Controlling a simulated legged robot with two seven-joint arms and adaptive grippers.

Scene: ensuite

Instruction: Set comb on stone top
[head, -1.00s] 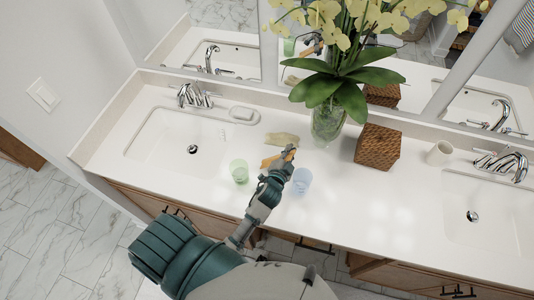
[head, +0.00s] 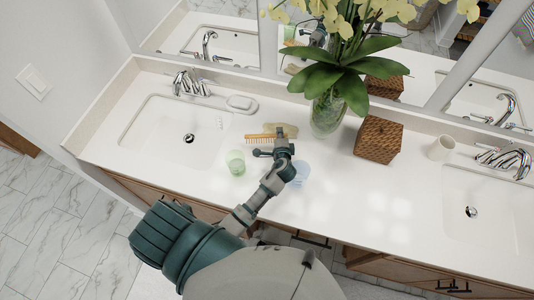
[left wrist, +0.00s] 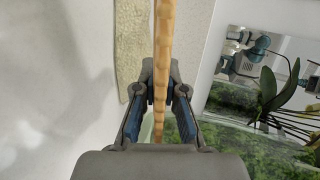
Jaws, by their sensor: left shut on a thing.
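The tan comb (head: 261,137) shows in the head view just beyond my left gripper (head: 272,152), level across the picture with its teeth downward. In the left wrist view the comb (left wrist: 164,40) is a narrow ridged strip running up between the fingers. My left gripper (left wrist: 158,105) is shut on it. The white stone top (head: 215,180) lies below; I cannot tell whether the comb touches it. My right gripper is not in view.
A beige flat item (head: 287,129) lies behind the comb. A green cup (head: 235,162) and a blue cup (head: 300,175) stand close to the gripper. A glass vase (head: 327,115) and a woven box (head: 379,139) stand to the right. A sink (head: 175,140) is at left.

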